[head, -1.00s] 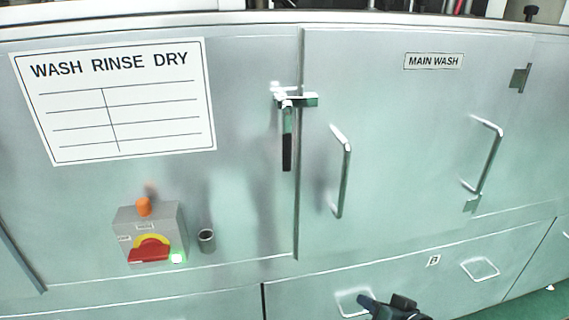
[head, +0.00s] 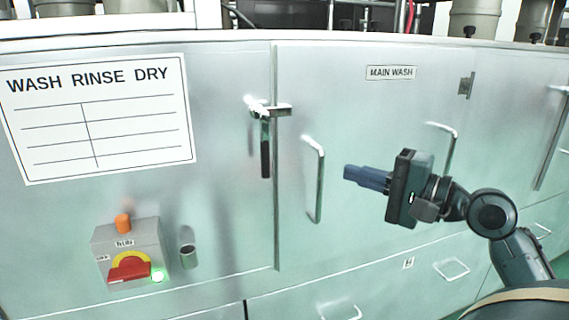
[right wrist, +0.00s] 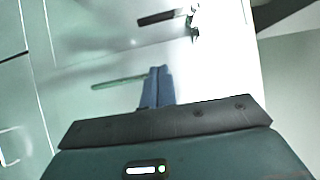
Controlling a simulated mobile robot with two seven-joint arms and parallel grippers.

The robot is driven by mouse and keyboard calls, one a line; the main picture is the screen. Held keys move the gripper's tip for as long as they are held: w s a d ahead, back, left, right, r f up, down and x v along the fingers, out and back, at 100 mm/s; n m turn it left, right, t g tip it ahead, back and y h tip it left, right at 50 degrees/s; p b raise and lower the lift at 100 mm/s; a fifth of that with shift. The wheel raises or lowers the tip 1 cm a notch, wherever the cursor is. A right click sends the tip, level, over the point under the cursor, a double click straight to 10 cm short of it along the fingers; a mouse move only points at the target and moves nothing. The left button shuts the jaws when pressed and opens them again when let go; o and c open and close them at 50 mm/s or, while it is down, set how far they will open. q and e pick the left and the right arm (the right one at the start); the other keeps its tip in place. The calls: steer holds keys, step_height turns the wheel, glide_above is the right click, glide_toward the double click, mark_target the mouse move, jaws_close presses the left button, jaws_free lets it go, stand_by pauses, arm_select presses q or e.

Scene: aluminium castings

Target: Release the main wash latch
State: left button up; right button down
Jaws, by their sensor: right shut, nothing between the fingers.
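The main wash latch (head: 265,142) is a metal toggle with a dark grip hanging straight down, left of the door seam. Its hook end lies across the seam onto the door marked MAIN WASH (head: 345,85). The latch also shows in the right wrist view (right wrist: 165,16), near the top. My right gripper (head: 347,174) is in front of the door, right of the latch and apart from it, its fingers pointing left. The blue fingers (right wrist: 157,86) are together and empty in the right wrist view. My left gripper is not in view.
A door handle (head: 319,180) stands out between the latch and my right gripper. A second handle (head: 450,150) is behind my right wrist. A switch box (head: 130,252) with a red knob and a small pipe stub (head: 188,256) are at lower left.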

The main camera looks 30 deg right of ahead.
arm_select(q)
steer(key=p, duration=0.2)
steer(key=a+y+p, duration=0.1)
steer(key=p, duration=0.1)
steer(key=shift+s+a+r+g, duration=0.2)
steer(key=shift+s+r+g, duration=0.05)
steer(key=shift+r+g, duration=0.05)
arm_select(e)
steer(key=a+x, duration=0.1)
steer(key=x, duration=0.7)
steer(key=s+a+x, duration=0.1)
steer(key=x, duration=0.4)
steer(key=shift+a+f, duration=0.1)
steer(key=shift+a, duration=0.2)
